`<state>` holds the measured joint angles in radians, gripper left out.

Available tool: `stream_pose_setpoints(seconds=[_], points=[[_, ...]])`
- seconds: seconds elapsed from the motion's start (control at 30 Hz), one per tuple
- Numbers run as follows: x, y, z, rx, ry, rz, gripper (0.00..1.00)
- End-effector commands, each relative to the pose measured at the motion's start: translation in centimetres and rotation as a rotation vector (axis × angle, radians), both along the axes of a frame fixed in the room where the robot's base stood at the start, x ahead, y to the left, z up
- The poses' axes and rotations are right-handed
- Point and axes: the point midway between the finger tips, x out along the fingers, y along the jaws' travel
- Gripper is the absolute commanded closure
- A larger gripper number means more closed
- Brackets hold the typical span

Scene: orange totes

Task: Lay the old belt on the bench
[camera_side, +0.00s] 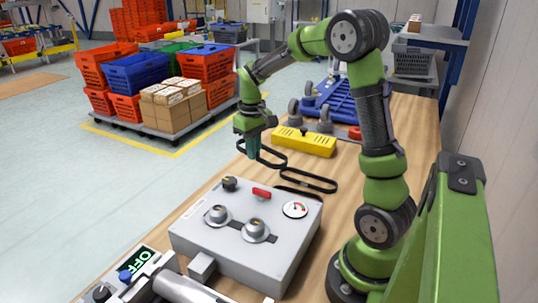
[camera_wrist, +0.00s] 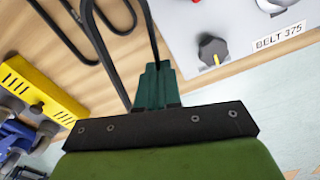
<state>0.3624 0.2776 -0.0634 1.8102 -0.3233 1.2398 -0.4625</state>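My gripper (camera_side: 253,150) is above the far left part of the wooden bench, beyond the grey machine box. Its teal fingers (camera_wrist: 154,85) are close together on a black belt (camera_side: 272,163), which hangs as a loop. In the wrist view the held belt (camera_wrist: 110,75) runs up from the fingers in two strands. A second black belt (camera_side: 318,178) lies loose on the bench to the right; it also shows in the wrist view (camera_wrist: 72,31). No marking shows which belt is old.
A yellow block (camera_side: 304,142) and blue cart (camera_side: 343,100) stand beyond the belts.

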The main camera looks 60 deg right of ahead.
Motion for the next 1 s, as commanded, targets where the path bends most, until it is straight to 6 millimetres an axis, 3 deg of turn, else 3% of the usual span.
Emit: stream_pose_setpoints(seconds=[0.03,0.2,0.3,0.5,0.7,1.0], points=[[-0.6,-2.8,-0.7,0.001,0.003,-0.029,1.0],[-3.2,-10.6,-2.8,0.001,0.003,-0.05,1.0],[-5.2,-14.6,-4.0,0.001,0.003,-0.034,1.0],[-8.4,-20.4,-5.6,0.0,0.001,0.059,1.0],[-8.3,-22.2,-5.6,-0.003,-0.001,0.22,1.0],[-8.2,-22.3,-6.3,0.0,0.001,0.317,1.0]])
